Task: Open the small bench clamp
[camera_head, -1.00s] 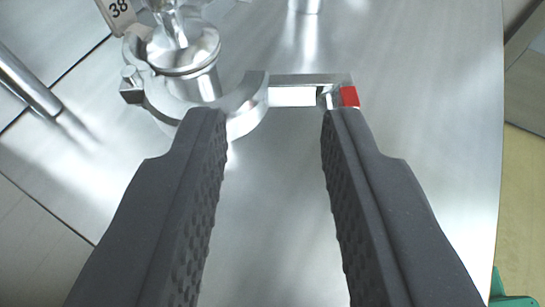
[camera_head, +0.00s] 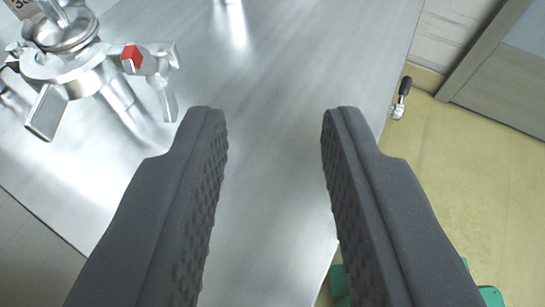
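The small bench clamp (camera_head: 85,72) is a shiny metal ring around a flanged metal fitting (camera_head: 62,30) at the upper left. A flat metal piece (camera_head: 47,112) sticks out toward the lower left. A red-tipped part (camera_head: 131,58) sits on its right side, with a metal end piece (camera_head: 166,88) hanging beside it. I cannot tell whether the ring is latched. My gripper (camera_head: 272,115) is open and empty over bare metal, right of the clamp and apart from it. Both dark ribbed fingers are visible.
The brushed steel bench top (camera_head: 270,60) is clear beneath and ahead of my gripper. Its right edge drops to a yellowish floor (camera_head: 450,180). A small black-handled item (camera_head: 402,92) lies past that edge, near a grey door (camera_head: 510,85).

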